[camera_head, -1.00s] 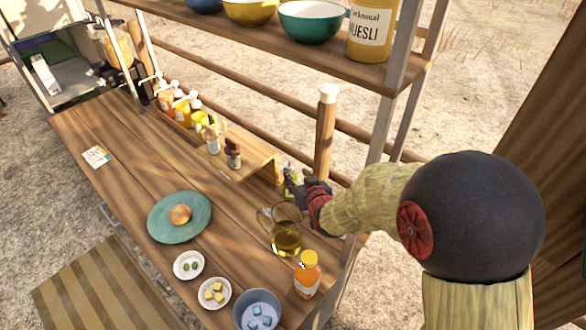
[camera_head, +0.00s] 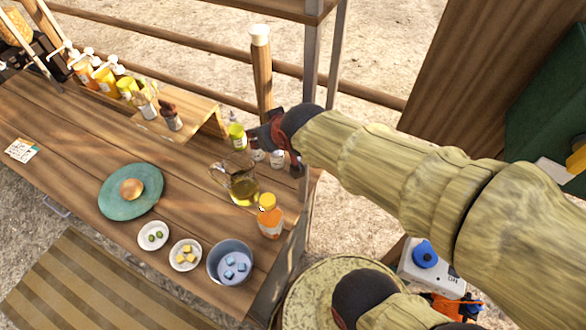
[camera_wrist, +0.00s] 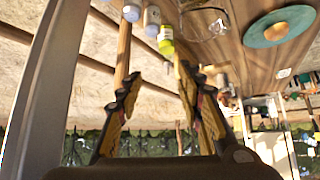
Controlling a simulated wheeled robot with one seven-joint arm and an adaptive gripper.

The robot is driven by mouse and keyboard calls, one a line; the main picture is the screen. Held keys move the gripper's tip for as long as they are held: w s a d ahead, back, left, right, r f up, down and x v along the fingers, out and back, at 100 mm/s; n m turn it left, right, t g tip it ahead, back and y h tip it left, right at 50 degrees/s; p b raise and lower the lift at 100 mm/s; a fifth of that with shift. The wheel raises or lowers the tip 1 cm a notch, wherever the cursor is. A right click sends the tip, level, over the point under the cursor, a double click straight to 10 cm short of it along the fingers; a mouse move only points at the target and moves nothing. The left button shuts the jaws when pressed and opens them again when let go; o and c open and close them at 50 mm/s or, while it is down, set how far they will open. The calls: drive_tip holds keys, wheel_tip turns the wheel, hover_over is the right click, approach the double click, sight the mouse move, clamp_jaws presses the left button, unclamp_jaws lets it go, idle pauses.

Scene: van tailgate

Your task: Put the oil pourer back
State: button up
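A small bottle with a yellow-green body and a thin spout, which looks like the oil pourer (camera_head: 237,136), stands upright on the table by the right end of the wooden riser. It also shows in the wrist view (camera_wrist: 166,42), just beyond my fingers. My gripper (camera_head: 273,150) is beside it on the right, fingers spread, with nothing visible between them. The wrist view shows the two fingers (camera_wrist: 159,78) apart. A glass jug (camera_head: 233,183) with yellow oil stands in front of the bottle.
Two small pale-lidded jars (camera_head: 277,159) stand close to my gripper. An orange bottle (camera_head: 270,222), a blue-grey bowl (camera_head: 214,265) and small dishes are nearer the front edge. The wooden riser (camera_head: 203,117) holds several bottles. The table's left-middle is mostly clear.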

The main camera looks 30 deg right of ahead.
drive_tip(key=s+a+r+g, duration=0.1)
drive_tip(key=s+r+g, duration=0.2)
drive_tip(key=s, duration=1.3)
drive_tip(key=shift+r, duration=0.5)
